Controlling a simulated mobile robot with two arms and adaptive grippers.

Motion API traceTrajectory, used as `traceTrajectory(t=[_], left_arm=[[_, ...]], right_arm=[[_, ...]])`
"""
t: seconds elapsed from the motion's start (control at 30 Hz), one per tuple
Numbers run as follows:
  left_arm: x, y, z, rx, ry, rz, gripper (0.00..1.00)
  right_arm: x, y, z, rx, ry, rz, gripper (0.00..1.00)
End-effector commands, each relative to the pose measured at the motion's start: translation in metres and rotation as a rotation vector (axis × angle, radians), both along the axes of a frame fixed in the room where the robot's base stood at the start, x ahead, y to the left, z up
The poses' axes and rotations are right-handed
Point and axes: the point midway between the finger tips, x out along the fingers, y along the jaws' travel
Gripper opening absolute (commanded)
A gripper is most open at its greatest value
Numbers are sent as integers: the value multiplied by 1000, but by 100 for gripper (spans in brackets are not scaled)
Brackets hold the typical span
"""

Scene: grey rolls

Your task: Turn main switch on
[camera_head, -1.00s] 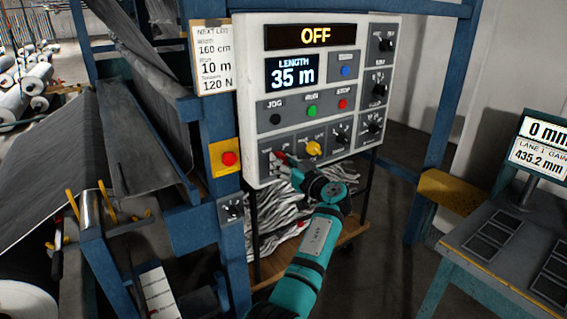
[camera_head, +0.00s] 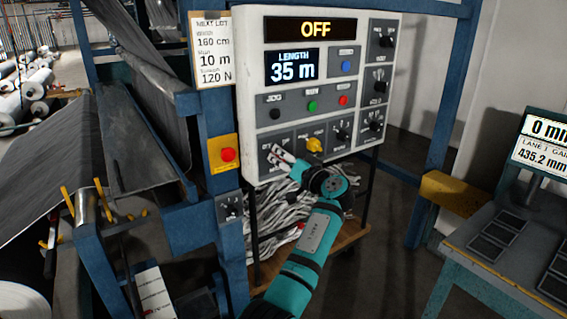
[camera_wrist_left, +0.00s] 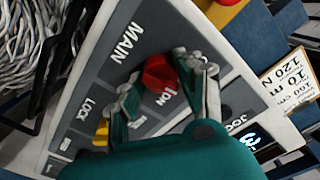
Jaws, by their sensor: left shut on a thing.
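The main switch is a red knob (camera_wrist_left: 160,72) on a grey plate marked MAIN, seen in the left wrist view. My left gripper (camera_wrist_left: 163,85) is shut on it, with one finger on each side. In the head view my left gripper (camera_head: 281,157) reaches the lower left of the white control panel (camera_head: 252,95), and its fingers mostly hide the knob. The display (camera_head: 312,30) at the panel's top reads OFF. My right gripper is out of view.
A yellow knob (camera_head: 314,145) sits just right of my left gripper. Jog, run and stop buttons are above. A red button on a yellow plate (camera_head: 222,166) is on the blue post to the left. A table (camera_head: 480,262) stands at the right.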

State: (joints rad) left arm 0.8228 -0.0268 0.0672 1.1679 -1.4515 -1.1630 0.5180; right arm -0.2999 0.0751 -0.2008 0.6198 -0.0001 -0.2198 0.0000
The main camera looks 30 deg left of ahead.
Motion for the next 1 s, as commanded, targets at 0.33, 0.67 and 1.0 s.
traceTrajectory(t=[0.33, 0.67, 1.0], left_arm=[[0, 1, 3, 130, 305, 1, 4], [0, 1, 4, 247, 588, 1, 4], [0, 1, 4, 337, 807, 0, 4]], right_arm=[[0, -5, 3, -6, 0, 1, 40], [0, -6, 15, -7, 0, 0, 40], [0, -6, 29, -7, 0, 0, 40]])
